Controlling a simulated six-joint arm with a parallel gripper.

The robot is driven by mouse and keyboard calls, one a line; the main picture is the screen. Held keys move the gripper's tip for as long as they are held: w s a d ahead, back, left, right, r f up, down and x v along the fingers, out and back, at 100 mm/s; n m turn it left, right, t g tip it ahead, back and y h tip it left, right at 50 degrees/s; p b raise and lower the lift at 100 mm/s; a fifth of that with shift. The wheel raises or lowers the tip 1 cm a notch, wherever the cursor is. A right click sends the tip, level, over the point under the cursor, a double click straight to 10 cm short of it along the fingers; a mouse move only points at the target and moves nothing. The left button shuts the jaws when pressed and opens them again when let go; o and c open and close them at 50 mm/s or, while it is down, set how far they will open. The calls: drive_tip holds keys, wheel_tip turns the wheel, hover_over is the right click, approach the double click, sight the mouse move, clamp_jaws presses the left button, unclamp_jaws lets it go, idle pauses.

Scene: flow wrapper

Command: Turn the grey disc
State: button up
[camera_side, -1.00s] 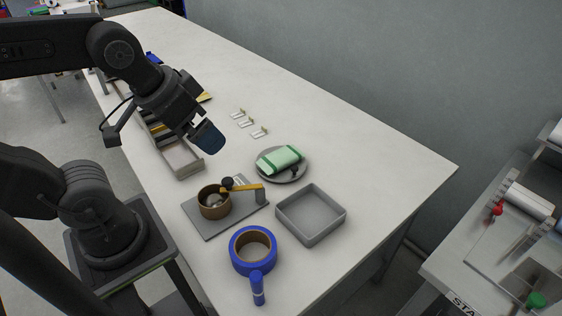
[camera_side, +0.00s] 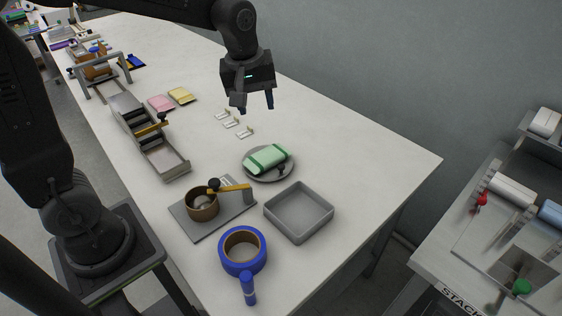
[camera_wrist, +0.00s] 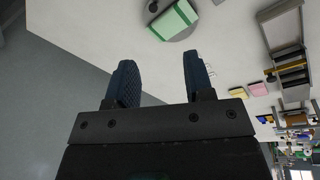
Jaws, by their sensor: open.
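In the wrist view the disc (camera_wrist: 186,33) shows at the top, mostly covered by the green block (camera_wrist: 175,20). The dark knob (camera_wrist: 153,6) is at the top there too. My gripper (camera_side: 256,106) is open and empty, in the air behind the disc. Its blue fingertips (camera_wrist: 158,68) are apart with nothing between them.
Small white clips (camera_side: 231,122) lie behind the disc. A grey chute (camera_side: 150,140) stands left. The table's right is clear.

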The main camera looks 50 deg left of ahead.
sight(281, 166)
drive_tip(key=w+a+f+n+g, duration=0.2)
drive_tip(key=w+f+n, duration=0.4)
drive_tip(key=w+f, duration=0.35)
drive_tip(key=f, duration=0.9)
drive_tip(key=s+f, duration=0.1)
drive_tip(key=f, duration=0.3)
drive_tip(key=shift+d+f, duration=0.1)
drive_tip(key=shift+f, duration=0.25)
drive_tip(key=shift+c, duration=0.2)
clamp_jaws()
